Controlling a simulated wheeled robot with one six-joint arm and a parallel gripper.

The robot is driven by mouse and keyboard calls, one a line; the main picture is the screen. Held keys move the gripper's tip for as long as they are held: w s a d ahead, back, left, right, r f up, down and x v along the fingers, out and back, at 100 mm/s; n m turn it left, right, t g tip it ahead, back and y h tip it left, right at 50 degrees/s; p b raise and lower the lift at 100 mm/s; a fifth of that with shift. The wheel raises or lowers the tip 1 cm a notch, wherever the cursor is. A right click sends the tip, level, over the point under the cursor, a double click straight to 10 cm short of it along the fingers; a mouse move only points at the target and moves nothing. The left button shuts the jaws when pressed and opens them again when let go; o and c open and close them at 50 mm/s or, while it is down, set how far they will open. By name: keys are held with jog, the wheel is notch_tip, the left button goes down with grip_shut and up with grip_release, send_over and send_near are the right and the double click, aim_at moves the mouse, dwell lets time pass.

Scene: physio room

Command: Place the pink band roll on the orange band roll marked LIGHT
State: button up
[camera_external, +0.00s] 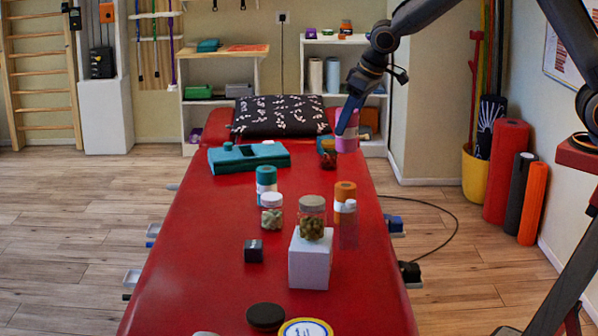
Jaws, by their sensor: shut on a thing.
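The pink band roll (347,144) is upright near the far right edge of the red treatment table (215,230). My gripper (345,130) reaches down from the upper right and is shut on this roll; its fingers overlap the roll's upper left side. I cannot tell whether the roll is clear of the table. An orange band roll (345,189) stands upright nearer the camera on the right half of the table, its lower part partly hidden by a clear bottle with a pale cap (348,226). No LIGHT marking is readable on it.
A small dark orange jar (328,155) is just left of the pink roll. A teal case (235,160) and black pillow (280,117) lie farther back.

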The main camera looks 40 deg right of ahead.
aim_at(357, 135)
notch_tip(357, 135, down, 10)
jog(key=shift+s+r+p, duration=0.15)
jog(key=shift+p, duration=0.95)
jog(key=shift+f, duration=0.2)
jog(key=o, duration=1.3)
jog(key=shift+s+r, duration=0.1)
jog(key=shift+r, duration=0.4)
jog(key=b+v, duration=0.2)
jog(key=v, duration=0.9)
jog(key=shift+r+b, duration=0.15)
jog(key=shift+b, duration=0.25)
